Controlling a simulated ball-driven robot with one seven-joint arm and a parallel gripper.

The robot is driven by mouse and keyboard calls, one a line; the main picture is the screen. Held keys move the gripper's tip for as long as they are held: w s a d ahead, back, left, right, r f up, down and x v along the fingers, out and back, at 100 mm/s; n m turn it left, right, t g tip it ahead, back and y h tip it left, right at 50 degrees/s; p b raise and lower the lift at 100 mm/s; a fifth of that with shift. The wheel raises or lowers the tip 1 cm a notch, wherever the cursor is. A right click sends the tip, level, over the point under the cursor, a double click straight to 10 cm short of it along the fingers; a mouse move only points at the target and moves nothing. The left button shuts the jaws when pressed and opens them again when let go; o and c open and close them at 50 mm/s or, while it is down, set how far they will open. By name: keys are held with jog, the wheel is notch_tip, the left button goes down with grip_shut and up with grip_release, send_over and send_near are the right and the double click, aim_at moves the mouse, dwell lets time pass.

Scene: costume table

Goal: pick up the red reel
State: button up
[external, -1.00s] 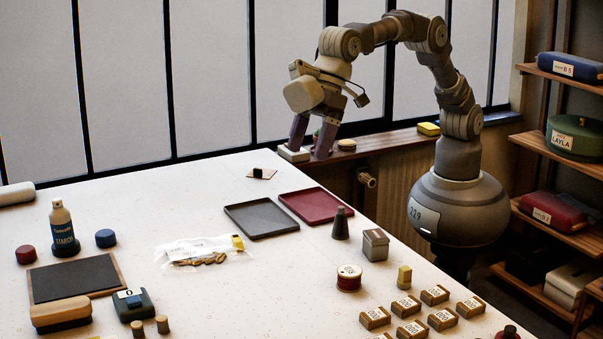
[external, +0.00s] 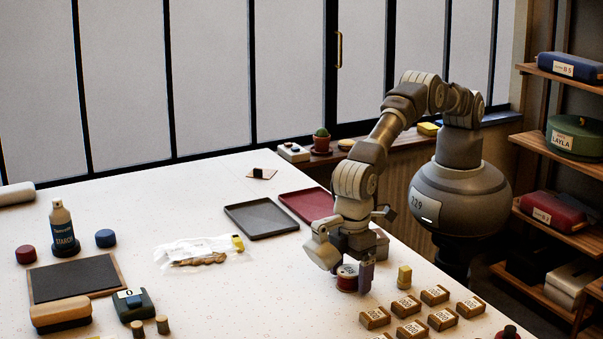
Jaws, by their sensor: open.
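The red reel (external: 346,283) stands upright on the white table, toward its right side. Its dark red side shows, while its pale top is partly covered by my gripper. My gripper (external: 350,272) is low over the reel and open. The other finger is hidden behind the pale gripper housing. I cannot tell whether the fingers touch the reel.
A grey tray (external: 261,218) and a dark red tray (external: 304,203) lie behind. Table left of the reel is clear.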

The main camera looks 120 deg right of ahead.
jog(key=c, duration=1.1)
